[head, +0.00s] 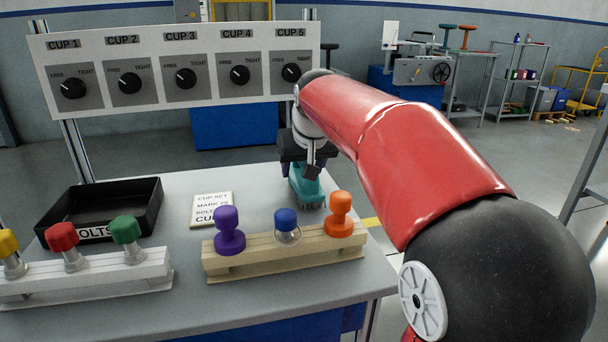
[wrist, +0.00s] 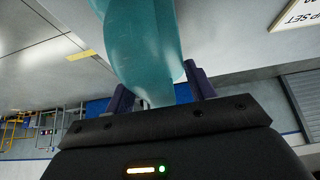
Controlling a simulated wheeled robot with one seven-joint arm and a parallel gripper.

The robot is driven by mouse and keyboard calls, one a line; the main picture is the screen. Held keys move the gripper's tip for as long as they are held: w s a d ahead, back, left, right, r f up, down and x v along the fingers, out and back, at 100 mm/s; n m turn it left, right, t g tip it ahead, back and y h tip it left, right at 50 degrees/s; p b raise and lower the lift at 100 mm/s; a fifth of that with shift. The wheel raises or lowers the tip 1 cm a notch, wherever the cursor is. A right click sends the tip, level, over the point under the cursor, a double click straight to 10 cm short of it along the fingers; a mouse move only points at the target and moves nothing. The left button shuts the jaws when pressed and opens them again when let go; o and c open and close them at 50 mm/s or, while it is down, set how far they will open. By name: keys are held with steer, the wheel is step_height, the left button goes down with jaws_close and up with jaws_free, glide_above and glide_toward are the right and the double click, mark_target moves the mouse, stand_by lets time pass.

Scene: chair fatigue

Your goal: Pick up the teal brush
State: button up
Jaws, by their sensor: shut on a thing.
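The teal brush (head: 306,188) is at the right part of the grey table in the head view, bristles down, behind the wooden rack. My gripper (head: 305,162) is above it, shut on its upper part. In the wrist view the teal brush (wrist: 145,45) fills the upper middle, between the two dark fingers of my gripper (wrist: 160,92). The fingers hide part of its handle. I cannot tell whether the bristles touch the table.
A wooden rack (head: 285,254) with purple, blue and orange knobs stands in front of the brush. A black bolts tray (head: 105,205), a white card (head: 211,209) and a white rack (head: 90,283) are to the left. The cup dial panel (head: 180,98) stands behind.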

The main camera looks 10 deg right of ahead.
step_height(320, 180, up, 20)
steer(key=p, duration=0.6)
